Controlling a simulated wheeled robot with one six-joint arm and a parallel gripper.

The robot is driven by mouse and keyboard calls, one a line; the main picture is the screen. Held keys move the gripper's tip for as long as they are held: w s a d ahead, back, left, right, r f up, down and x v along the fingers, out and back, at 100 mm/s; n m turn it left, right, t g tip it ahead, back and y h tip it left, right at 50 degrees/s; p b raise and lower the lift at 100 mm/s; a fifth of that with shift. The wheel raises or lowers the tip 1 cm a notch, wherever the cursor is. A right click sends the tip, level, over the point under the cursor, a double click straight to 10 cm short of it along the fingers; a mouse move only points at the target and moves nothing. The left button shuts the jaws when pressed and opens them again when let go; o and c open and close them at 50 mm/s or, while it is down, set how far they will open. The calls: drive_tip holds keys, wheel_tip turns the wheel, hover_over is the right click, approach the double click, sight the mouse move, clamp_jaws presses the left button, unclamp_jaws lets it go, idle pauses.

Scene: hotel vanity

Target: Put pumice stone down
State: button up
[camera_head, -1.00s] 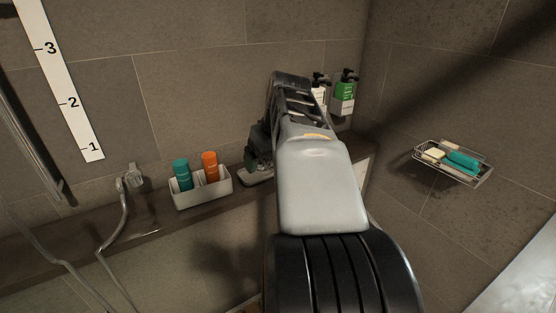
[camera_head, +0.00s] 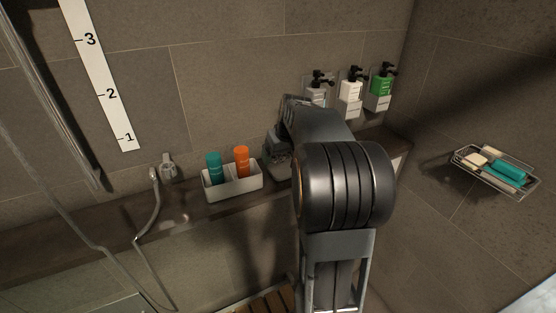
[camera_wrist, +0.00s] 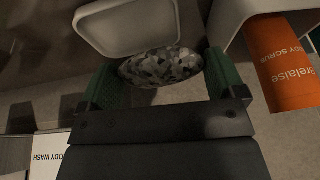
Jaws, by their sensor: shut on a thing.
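The pumice stone (camera_wrist: 160,67) is a grey speckled oval, seen in the wrist view between the green pads of my gripper (camera_wrist: 163,82). My gripper is shut on it at its two ends. A pale shallow dish (camera_wrist: 125,24) lies just past the stone in the wrist view, and the stone overlaps its near edge in the picture. I cannot tell whether they touch or how high the stone is. In the head view my gripper (camera_head: 277,152) is over the ledge, partly hidden by my arm, and the stone cannot be made out.
A white caddy (camera_head: 233,187) with a teal bottle (camera_head: 214,168) and an orange bottle (camera_head: 242,160) stands left of my gripper on the ledge (camera_head: 130,220). Several pump dispensers (camera_head: 350,95) hang on the wall behind. A wire basket (camera_head: 497,172) is on the right wall.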

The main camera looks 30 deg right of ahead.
sight(279, 173)
drive_tip(key=x, duration=0.3)
drive_tip(key=shift+f, duration=0.65)
drive_tip(key=shift+s, duration=0.1)
drive_tip(key=shift+f, duration=0.35)
drive_tip(key=o, duration=0.6)
drive_tip(key=shift+o, duration=0.2)
drive_tip(key=shift+r, duration=0.1)
